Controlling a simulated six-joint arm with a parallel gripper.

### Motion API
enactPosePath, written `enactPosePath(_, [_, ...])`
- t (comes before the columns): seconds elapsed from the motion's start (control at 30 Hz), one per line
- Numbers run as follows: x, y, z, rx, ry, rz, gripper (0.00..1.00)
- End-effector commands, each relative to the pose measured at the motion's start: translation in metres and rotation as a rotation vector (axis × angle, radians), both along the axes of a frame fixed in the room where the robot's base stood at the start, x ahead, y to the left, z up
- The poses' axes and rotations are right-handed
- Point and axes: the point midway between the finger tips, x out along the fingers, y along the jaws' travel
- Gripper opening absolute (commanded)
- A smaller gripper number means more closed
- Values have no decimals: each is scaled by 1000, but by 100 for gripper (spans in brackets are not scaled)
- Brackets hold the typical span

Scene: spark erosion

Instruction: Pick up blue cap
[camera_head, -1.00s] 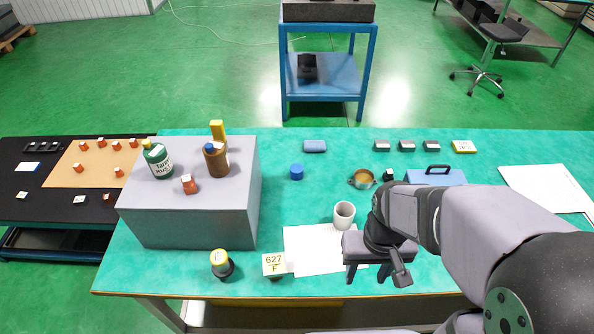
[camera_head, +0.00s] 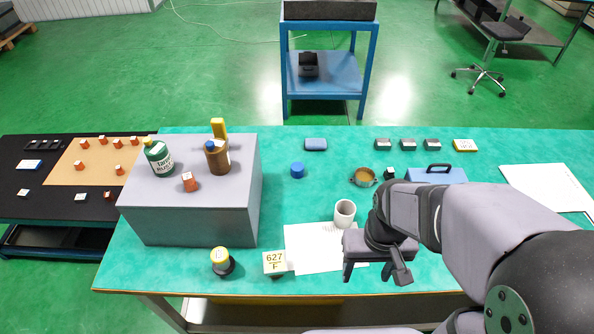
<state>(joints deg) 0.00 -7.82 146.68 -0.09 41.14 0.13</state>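A small round blue cap (camera_head: 297,170) sits on the green tabletop right of the grey block, in the middle of the table. A brown bottle (camera_head: 217,160) on the block also has a blue top (camera_head: 210,146). My gripper (camera_head: 374,276) hangs over the front part of the table, right of and nearer than the blue cap and well apart from it. Its two fingers are spread apart, with nothing seen between them.
The grey block (camera_head: 190,222) carries a green bottle (camera_head: 159,158) and a small orange-red block (camera_head: 189,182). A white cup (camera_head: 344,212) stands between my gripper and the cap. The tabletop around the cap is clear.

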Motion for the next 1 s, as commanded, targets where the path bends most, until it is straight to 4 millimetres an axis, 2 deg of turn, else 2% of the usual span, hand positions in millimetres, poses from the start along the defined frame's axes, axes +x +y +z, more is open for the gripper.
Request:
enactPosePath(0.27, [2, 1, -1, 1, -4, 1, 57])
enactPosePath(0.37, [14, 5, -5, 8, -29, 6, 57])
enactPosePath(0.43, [30, 10, -10, 18, -62, 11, 57])
enactPosePath(0.57, [81, 28, -25, 43, -173, 24, 57])
enactPosePath(0.8, [207, 76, -63, 85, -477, 34, 57])
enactPosePath(1.0, [294, 114, -95, 82, -746, 21, 57])
